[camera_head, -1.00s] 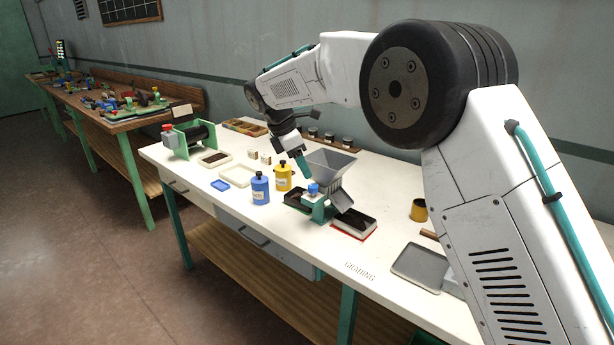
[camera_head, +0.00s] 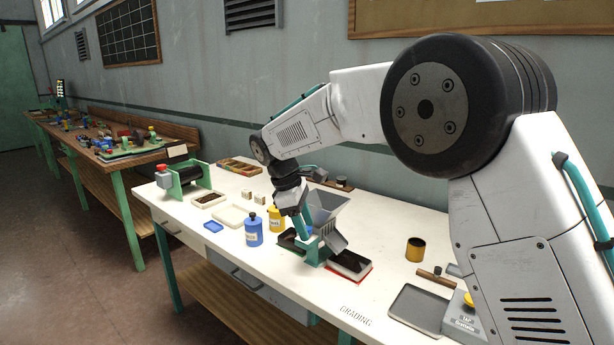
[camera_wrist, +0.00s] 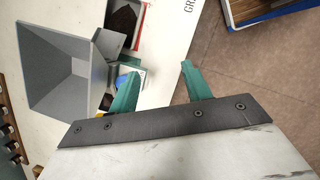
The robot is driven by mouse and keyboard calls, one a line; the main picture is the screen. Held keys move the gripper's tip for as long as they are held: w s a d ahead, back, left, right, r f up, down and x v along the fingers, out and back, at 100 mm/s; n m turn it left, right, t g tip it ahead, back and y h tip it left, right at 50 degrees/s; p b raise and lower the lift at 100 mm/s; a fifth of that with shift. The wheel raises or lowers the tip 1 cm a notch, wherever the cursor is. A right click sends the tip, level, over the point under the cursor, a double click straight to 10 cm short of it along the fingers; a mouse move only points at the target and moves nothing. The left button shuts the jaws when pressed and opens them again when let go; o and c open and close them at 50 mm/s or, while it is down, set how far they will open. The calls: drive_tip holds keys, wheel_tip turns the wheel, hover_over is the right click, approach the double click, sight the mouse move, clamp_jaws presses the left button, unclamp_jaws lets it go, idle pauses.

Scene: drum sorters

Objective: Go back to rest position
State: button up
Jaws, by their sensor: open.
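My gripper (camera_head: 303,228) is at the end of my bent arm, low over the white bench (camera_head: 385,300), just left of the grey hopper (camera_head: 326,205). In the head view the gripper partly hides the green hopper stand (camera_head: 314,252).
A yellow bottle (camera_head: 276,218) and a blue bottle (camera_head: 254,232) stand close to the gripper's left. A red-edged dark tray (camera_head: 349,265) lies right of the hopper. An open tin (camera_head: 415,250) and grey tray (camera_head: 418,308) are farther right. The bench front is clear.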

drive_tip(key=s+d+r+m+g+y, duration=0.1)
drive_tip(key=s+d+r+m, duration=0.3)
drive_tip(key=s+d, duration=0.45)
drive_tip(key=s+d+r+m+y, duration=0.1)
drive_tip(key=s+d+r+m, duration=0.1)
drive_tip(key=s+d+m, duration=0.6)
drive_tip(key=s+d, duration=0.3)
drive_tip(key=s, duration=0.4)
drive_tip(key=s+d+m+t+y, duration=0.1)
drive_tip(key=s+d, duration=0.3)
drive_tip(key=s, duration=0.4)
drive_tip(key=s+d+m+t, duration=0.1)
drive_tip(key=s+d+m, duration=0.2)
drive_tip(key=s, duration=0.4)
drive_tip(key=shift+s+d+f+y, duration=0.3)
drive_tip(key=shift+s+d+y, duration=0.1)
drive_tip(key=shift+d, duration=0.1)
